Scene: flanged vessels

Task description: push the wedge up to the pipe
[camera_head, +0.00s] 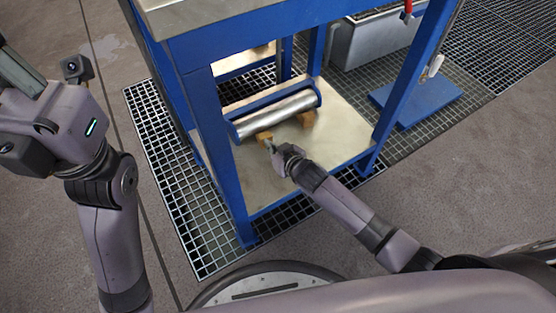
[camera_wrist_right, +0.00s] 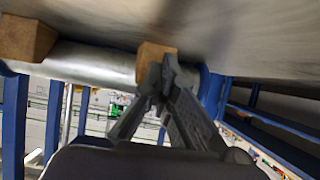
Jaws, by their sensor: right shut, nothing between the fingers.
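The silver pipe (camera_head: 276,113) lies on the lower metal shelf of a blue frame, between blue end pieces. Two brown wedges are at its near side: one at the left (camera_head: 264,137) and one at the right (camera_head: 306,118). My right gripper (camera_head: 270,146) is shut and empty, its tips right at the left wedge. In the right wrist view, which looks upside down, the fingertips (camera_wrist_right: 160,66) overlap this wedge (camera_wrist_right: 154,53), with the pipe (camera_wrist_right: 100,66) behind. Contact and any small gap to the pipe are hard to tell. My left gripper (camera_head: 18,72) is partly cut off at the left edge.
The shelf (camera_head: 330,143) is bare in front of the wedges. A grey bin (camera_head: 372,42) and a blue plate (camera_head: 425,100) stand to the right. Floor grating (camera_head: 190,215) surrounds the frame.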

